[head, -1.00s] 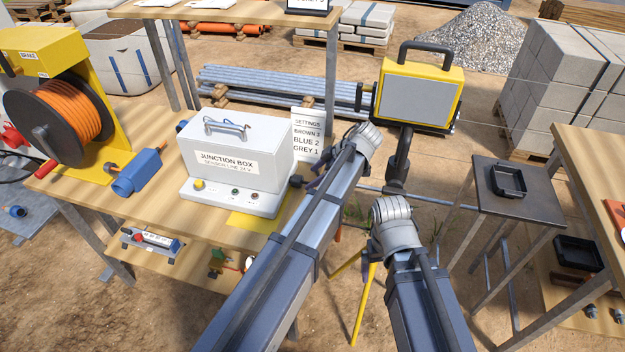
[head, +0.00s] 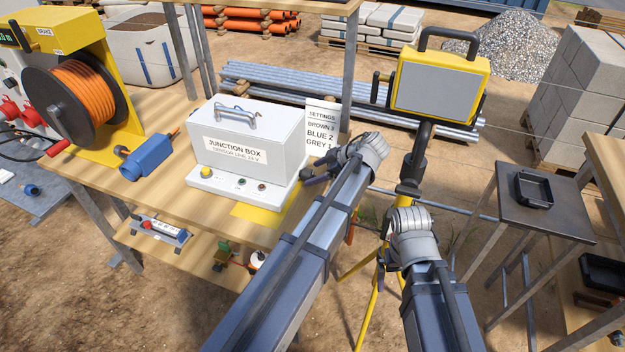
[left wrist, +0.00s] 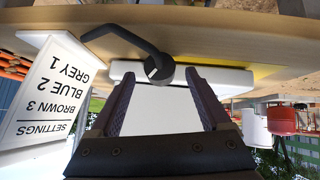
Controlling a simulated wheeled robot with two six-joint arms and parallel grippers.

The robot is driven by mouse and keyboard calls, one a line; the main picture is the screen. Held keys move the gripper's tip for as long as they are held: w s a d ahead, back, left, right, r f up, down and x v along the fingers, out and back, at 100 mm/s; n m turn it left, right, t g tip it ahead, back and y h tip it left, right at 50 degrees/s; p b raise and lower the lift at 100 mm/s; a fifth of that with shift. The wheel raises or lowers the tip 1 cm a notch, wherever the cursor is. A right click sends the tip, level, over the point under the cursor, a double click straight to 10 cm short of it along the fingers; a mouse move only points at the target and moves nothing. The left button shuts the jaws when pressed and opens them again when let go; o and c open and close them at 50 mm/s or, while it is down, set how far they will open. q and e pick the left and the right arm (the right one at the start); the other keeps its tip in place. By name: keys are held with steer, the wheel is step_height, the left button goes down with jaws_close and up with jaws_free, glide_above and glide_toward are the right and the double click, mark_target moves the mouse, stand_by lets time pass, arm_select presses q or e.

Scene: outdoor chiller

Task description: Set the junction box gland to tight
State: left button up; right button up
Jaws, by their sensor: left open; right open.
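The white junction box (head: 247,140) stands on the wooden table. Its gland (left wrist: 159,70), a round black knob with a pale line and a bent black cable, shows in the left wrist view against the white box. My left gripper (left wrist: 161,78) is open. Its two fingers point at the gland, one on either side of it in the picture; I cannot tell whether they touch it. In the head view my left gripper (head: 318,179) is at the box's right side. My right gripper (head: 384,231) is mostly hidden behind its wrist, apart from the box. No tight mark is readable.
A settings card (head: 321,130) reading Brown 3, Blue 2, Grey 1 stands right of the box. A blue connector (head: 147,158) and an orange cable reel (head: 80,98) are to the left. A yellow work lamp (head: 440,80) on a tripod stands behind my right arm.

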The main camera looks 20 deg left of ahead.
arm_select(q)
steer(key=shift+b+x, duration=0.35)
steer(key=shift+x, duration=0.8)
jaws_close()
